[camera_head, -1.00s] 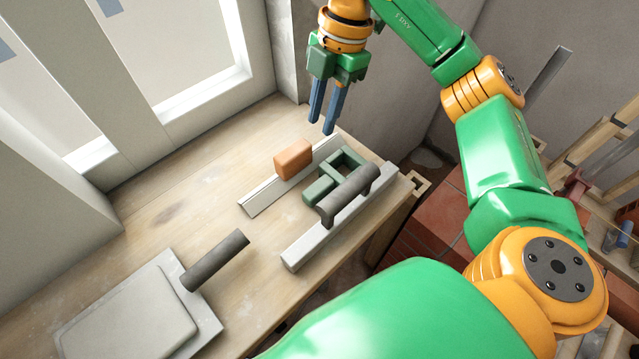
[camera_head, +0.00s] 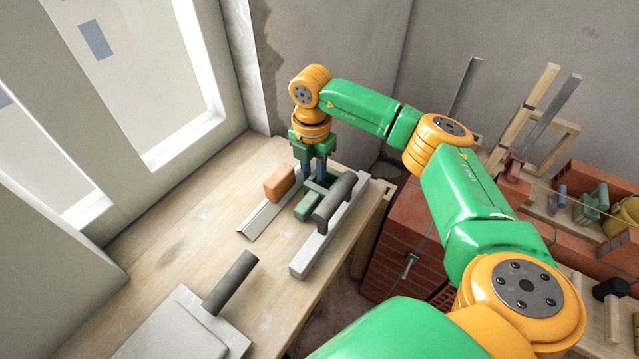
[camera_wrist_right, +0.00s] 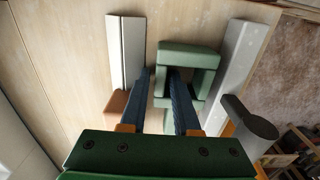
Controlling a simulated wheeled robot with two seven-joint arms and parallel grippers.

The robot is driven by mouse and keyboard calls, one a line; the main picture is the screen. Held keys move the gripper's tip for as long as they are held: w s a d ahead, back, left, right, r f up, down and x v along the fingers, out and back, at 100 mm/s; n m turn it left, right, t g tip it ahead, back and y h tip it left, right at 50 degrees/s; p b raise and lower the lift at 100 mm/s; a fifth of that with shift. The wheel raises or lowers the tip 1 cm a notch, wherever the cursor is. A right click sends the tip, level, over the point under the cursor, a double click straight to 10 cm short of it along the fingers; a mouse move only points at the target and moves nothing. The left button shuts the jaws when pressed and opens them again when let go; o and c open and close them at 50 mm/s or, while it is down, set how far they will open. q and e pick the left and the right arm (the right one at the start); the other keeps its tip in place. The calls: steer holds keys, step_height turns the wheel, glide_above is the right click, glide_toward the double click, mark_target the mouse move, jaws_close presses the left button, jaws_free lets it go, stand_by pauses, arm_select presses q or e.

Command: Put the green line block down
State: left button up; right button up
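The green line block (camera_head: 305,207) lies on the wooden bench between a flat metal strip and a grey straight bar with a dark handle. In the right wrist view it is a green frame (camera_wrist_right: 188,57) with an opening in its middle. My right gripper (camera_head: 314,178) points down at the block's far part. In the right wrist view its two blue fingers (camera_wrist_right: 163,75) are apart, one on each side of a green bar of the block. I see no clear clamping on it. My left gripper is out of view.
An orange-brown block (camera_head: 279,183) stands close by on the metal strip (camera_head: 258,222). The handled grey bar (camera_head: 318,243) lies along the bench's right side. A trowel (camera_head: 190,325) lies at the front. Bare bench (camera_head: 190,225) shows at left; bricks (camera_head: 405,235) stand beyond the right edge.

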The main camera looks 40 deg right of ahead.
steer(key=shift+d, duration=0.1)
jaws_close()
